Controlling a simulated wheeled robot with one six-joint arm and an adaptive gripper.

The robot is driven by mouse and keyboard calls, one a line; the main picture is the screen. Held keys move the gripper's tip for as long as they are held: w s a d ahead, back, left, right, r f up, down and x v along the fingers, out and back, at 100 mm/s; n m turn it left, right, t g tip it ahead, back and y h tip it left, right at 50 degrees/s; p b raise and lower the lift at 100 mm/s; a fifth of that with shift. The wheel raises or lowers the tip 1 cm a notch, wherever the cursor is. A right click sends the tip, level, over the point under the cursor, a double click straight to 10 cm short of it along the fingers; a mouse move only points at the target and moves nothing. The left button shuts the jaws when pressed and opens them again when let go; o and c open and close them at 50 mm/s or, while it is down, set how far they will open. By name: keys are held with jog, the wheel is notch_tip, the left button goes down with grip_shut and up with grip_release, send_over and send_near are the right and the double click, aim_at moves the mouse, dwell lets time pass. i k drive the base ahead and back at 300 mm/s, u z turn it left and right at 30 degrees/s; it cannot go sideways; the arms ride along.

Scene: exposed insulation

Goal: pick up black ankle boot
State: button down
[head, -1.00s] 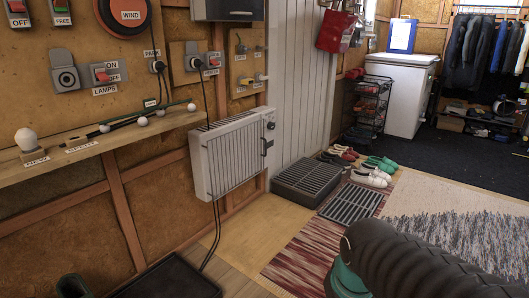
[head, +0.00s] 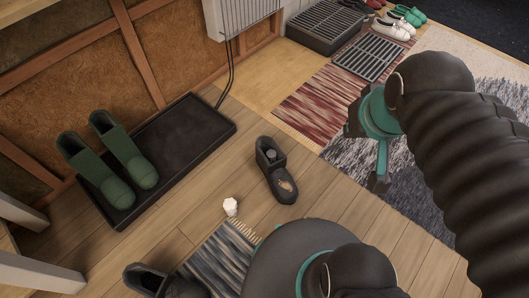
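A black ankle boot (head: 272,165) lies on the wooden floor near the middle of the head view, with its opening showing and a pale patch at its near end. Another dark shoe or boot (head: 148,280) is at the bottom left, partly cut off by the frame edge. My arm comes in from the right, with a black ribbed sleeve and teal joints. Its end, which appears to be my gripper (head: 370,155), is to the right of the middle boot and apart from it. The fingers are not clear.
Green boots (head: 112,160) stand on a black tray (head: 185,135) at the left. A small white crumpled thing (head: 230,206) lies near the boot, by a striped rug (head: 222,262). Shoes and grates (head: 370,57) are at the top. Bare floor surrounds the boot.

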aim_at(282, 183)
jog(key=u, duration=0.45)
jog(key=k, duration=1.3)
jog(key=z, duration=0.55)
